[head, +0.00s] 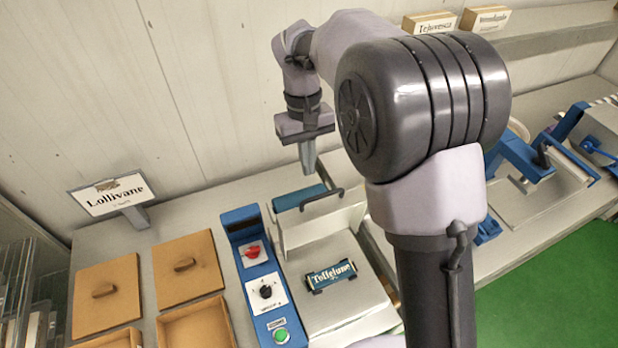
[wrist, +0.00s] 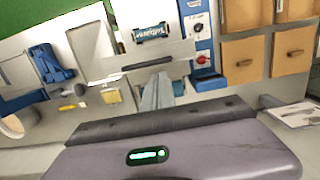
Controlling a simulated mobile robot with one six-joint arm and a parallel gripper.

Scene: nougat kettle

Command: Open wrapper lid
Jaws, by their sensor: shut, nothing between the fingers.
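The wrapper is a pale machine with a blue control panel (head: 262,285) on its left side in the head view. In the wrist view the handle (wrist: 147,63) is a dark bar just beyond my fingertips. A blue wrapped bar marked Toffelune (head: 331,273) lies in dark holders on the work surface. It also shows in the wrist view (wrist: 151,32). My gripper (head: 309,168) is shut and empty, pointing down above and behind the handle, apparently not touching it.
The panel carries a red knob (head: 252,251), a black dial (head: 266,291) and a green button (head: 281,335). Brown lidded boxes (head: 187,268) and a Lollivane sign (head: 108,194) stand at left. Blue equipment (head: 530,160) is at right. A wall rises behind.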

